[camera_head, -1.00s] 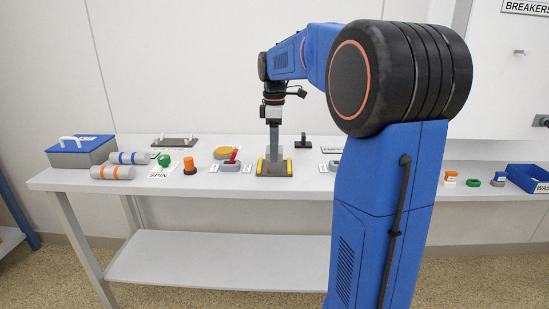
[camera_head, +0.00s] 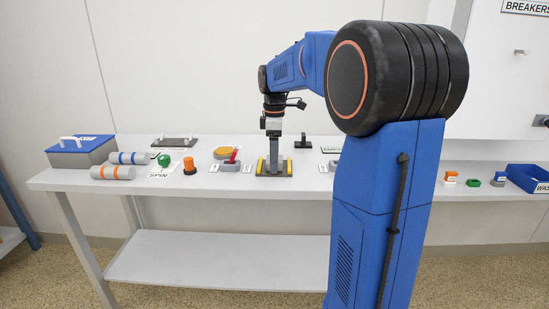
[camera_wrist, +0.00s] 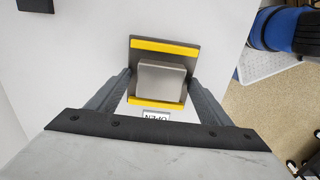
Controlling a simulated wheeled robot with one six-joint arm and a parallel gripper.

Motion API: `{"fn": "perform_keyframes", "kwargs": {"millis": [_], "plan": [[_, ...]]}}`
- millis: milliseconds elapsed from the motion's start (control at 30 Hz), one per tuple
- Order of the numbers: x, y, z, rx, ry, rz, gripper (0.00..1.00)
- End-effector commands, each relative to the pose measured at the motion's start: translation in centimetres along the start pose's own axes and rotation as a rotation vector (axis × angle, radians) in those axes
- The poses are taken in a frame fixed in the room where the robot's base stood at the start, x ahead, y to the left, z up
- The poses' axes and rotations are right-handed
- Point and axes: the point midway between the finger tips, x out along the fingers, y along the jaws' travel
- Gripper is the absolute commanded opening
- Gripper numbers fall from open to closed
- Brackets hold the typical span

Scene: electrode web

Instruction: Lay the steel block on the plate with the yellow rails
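The steel block (camera_wrist: 161,82) is a grey square-faced piece between my two fingers in the wrist view. My gripper (camera_wrist: 160,76) appears shut on it, with one finger at each side. The dark plate (camera_wrist: 136,62) lies directly beneath, with a yellow rail (camera_wrist: 165,47) along one side and another along the opposite side. The block shows between the two rails. In the head view my gripper (camera_head: 273,160) points straight down over the plate (camera_head: 274,174). The near finger hides most of the block there, so I cannot tell whether it touches the plate.
A red-handled switch (camera_head: 231,161) and an orange knob (camera_head: 189,166) stand left of the plate on the white table (camera_head: 220,182). A black-handled piece (camera_head: 303,142) stands behind to the right.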

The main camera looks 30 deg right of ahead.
Motion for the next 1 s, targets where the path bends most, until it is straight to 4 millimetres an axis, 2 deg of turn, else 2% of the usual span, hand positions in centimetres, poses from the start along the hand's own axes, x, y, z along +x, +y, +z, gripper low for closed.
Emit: {"fn": "perform_keyframes", "kwargs": {"millis": [167,267,700,800,1000], "plan": [[-0.7,0.0,0.0,0.000,0.000,0.002,0.73],[-1.9,0.1,0.0,0.000,0.001,0.003,0.73],[-9.9,0.0,0.0,0.000,0.001,0.002,0.73],[-11.1,0.0,0.0,0.000,0.000,0.001,0.73],[-12.2,0.0,0.0,0.000,0.000,0.000,0.73]]}}
